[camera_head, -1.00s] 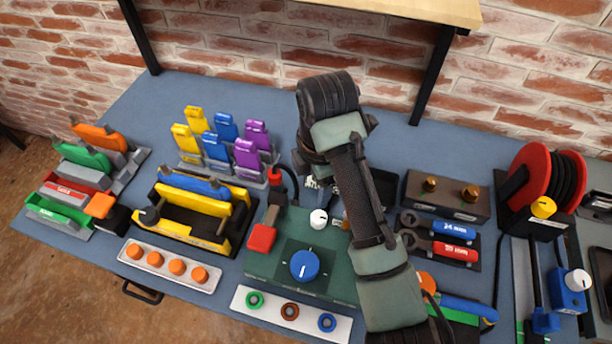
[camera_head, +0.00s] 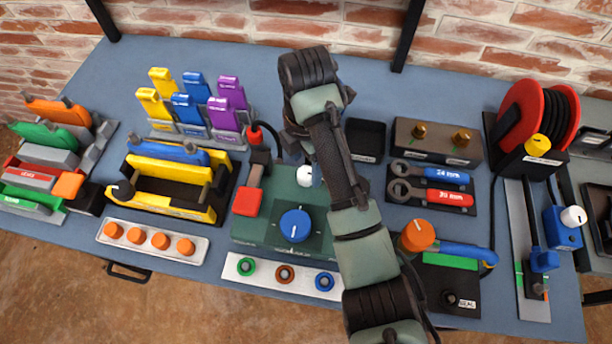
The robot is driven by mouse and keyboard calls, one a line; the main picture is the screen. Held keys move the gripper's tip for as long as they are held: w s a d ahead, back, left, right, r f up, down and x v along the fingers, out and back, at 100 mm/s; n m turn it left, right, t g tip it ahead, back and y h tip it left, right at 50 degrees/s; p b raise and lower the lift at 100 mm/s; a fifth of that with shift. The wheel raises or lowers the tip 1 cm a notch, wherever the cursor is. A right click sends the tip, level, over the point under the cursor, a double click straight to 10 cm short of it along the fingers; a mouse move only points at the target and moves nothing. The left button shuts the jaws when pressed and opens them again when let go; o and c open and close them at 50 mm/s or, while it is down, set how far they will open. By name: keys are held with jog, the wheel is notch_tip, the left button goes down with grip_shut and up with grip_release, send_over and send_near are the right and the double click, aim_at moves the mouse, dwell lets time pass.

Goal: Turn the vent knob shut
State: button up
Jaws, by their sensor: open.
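Several knobs are on the bench, and I cannot read which one is the vent knob. A large blue knob (camera_head: 295,225) with a white pointer line sits on a green box (camera_head: 258,232). A white knob (camera_head: 304,175) stands at the back of that box, close beside my arm. A yellow knob (camera_head: 537,145) is by the reel, and another white knob (camera_head: 573,216) is on a blue block. My arm crosses the middle; my gripper's fingers are hidden.
A red cable reel (camera_head: 527,115) stands at the right. Two wrenches (camera_head: 432,183) lie in a holder near the middle. Colored clips (camera_head: 197,103) stand at the back left. A yellow-black holder (camera_head: 172,190) is left of the green box. Bare blue bench top shows at the back.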

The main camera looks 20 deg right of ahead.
aim_at(306, 173)
jog(key=shift+f, duration=1.65)
grip_shut()
